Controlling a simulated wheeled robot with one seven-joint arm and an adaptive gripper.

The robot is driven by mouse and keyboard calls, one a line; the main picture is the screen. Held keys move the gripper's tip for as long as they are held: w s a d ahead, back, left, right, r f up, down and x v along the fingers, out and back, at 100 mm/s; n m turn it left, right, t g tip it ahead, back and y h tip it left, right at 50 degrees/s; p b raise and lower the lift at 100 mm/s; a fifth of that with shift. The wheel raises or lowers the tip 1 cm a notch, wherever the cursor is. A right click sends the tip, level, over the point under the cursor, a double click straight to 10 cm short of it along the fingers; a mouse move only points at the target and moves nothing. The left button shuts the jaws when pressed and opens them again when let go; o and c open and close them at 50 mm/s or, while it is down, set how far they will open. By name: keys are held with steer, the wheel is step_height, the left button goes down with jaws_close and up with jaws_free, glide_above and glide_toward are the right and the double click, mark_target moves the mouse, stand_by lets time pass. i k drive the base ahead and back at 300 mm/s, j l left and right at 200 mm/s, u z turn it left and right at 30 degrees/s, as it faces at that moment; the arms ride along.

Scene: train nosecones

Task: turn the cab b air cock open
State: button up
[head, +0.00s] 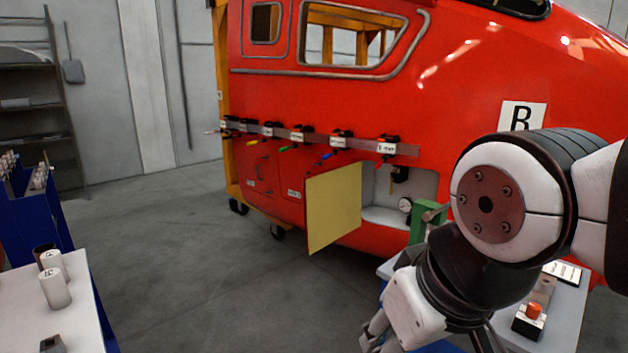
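The red nosecone cab (460,75) carries a white plate (522,117) whose black letter is partly hidden by my arm; it reads as B or R. A grey rail (315,138) along its side bears several black-bodied cocks with white labels, some with yellow, green or blue handles. I cannot tell which is the air cock. An open recess (420,185) below the rail holds a dark hanging fitting (400,173) and a round gauge (405,204). My gripper (376,334) is at the bottom edge, well short of the cab, its fingers cut off and partly hidden.
A yellow panel door (335,207) stands open left of the recess. A green block (421,222) and a red-button box (528,320) are by a table at right. A white table (85,300) with cylinders stands at left. The middle floor is clear.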

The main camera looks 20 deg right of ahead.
mark_target(394, 178)
steer(key=z, duration=0.85)
steer(key=u, duration=0.9)
steer(key=i+u, duration=0.25)
steer(key=i, duration=3.1)
steer(key=i+z, duration=0.15)
steer(key=i, duration=0.7)
steer(key=i+j+z, duration=0.1)
steer(key=i, duration=0.7)
steer(key=i+j+z, duration=0.15)
steer(key=z, duration=3.3)
steer(key=j+z, duration=0.1)
steer(key=j, duration=0.2)
